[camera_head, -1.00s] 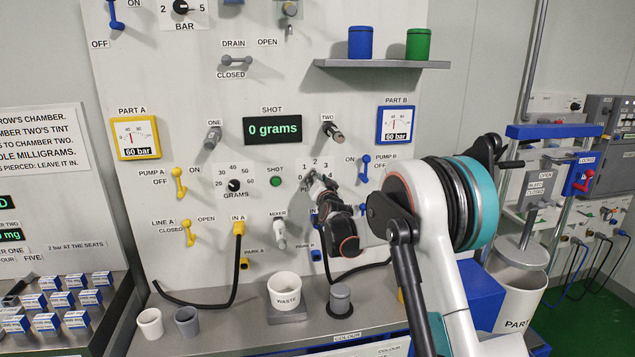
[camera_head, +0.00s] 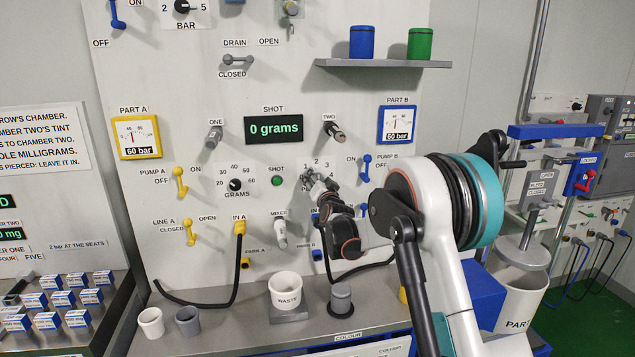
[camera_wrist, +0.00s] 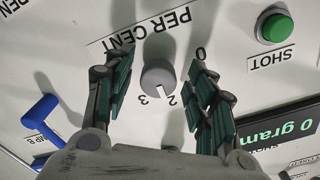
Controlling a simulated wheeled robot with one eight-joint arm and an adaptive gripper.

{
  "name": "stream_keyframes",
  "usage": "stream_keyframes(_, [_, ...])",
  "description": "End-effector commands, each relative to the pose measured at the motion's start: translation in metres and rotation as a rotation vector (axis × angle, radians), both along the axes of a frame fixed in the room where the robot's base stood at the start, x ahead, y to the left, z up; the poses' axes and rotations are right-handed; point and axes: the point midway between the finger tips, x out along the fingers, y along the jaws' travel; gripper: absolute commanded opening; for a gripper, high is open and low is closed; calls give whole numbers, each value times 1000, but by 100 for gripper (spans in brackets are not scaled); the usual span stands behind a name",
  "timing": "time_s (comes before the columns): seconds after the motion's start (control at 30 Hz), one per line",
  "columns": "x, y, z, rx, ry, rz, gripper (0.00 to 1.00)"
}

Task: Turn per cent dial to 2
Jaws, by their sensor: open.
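The per cent dial (camera_wrist: 158,78) is a round grey knob on the white panel, shown upside down in the wrist view. A pale mark on its lower right side points roughly towards the 2; the exact setting is hard to tell. My gripper (camera_wrist: 160,68) is open, with one dark green-padded finger on each side of the dial and visible gaps between. The numbers 2 and 3 show below the knob and 0 to its right; the 1 is hidden by a finger. In the head view my gripper (camera_head: 313,182) covers most of the dial.
The green shot button (camera_wrist: 276,28) and the shot display (camera_wrist: 280,126) lie on one side of the dial. The blue pump B lever (camera_wrist: 42,112) sticks out on the other. In the head view a waste cup (camera_head: 286,290) stands on the ledge below.

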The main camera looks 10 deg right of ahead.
Motion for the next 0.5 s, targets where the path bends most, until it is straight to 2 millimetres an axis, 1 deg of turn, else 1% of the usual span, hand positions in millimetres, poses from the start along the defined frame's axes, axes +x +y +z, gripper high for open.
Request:
stream_keyframes(0.17, [-32,0,0,-1,0,0,51])
stream_keyframes(0.3, [-62,0,0,-1,1,1,51])
stream_keyframes(0.5, [-95,1,0,0,0,1,51])
